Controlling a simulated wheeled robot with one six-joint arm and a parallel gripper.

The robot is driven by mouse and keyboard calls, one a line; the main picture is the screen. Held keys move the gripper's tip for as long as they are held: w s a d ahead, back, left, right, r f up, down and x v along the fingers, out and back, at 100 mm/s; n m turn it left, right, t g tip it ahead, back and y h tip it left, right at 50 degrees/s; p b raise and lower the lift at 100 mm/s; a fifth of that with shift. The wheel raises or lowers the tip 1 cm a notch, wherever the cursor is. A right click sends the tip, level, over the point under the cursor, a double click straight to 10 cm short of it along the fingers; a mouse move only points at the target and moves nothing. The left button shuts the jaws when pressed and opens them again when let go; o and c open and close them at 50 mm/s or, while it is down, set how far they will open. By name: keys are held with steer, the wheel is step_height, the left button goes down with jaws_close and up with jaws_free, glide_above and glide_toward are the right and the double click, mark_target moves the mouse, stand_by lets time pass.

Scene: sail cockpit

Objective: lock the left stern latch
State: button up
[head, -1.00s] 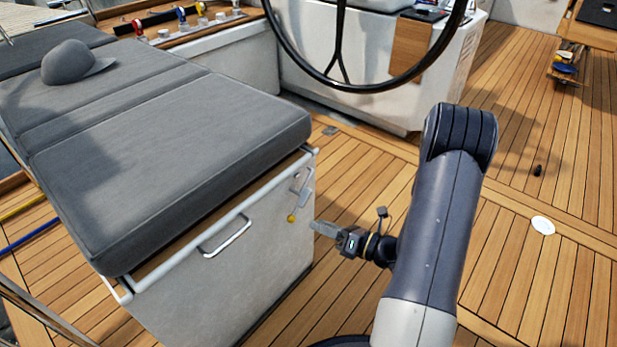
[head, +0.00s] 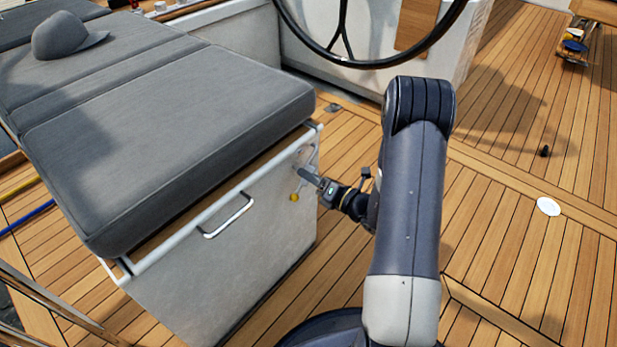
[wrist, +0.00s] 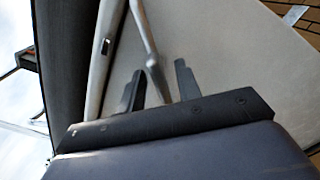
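The latch (head: 313,156) is a small metal lever at the upper right of the white locker's front, just under the seat edge. A yellow knob (head: 294,197) sits just below it. My gripper (head: 304,172) is at the latch and partly hides it in the head view. In the wrist view my gripper (wrist: 158,82) has its two dark fingers apart. The latch's metal lever (wrist: 148,45) runs down between them, its lower end near the fingertips. I cannot tell whether either finger touches it.
The white locker (head: 240,265) has a metal handle (head: 228,215) left of the latch. A grey cushion (head: 170,125) overhangs its top, with a grey hat (head: 66,37) farther back. The steering wheel (head: 375,62) stands behind. The teak deck (head: 510,240) at right is mostly clear.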

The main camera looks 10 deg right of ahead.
steer(key=shift+w+a, duration=0.3)
steer(key=shift+w, duration=0.05)
jaws_close()
stand_by(0.4)
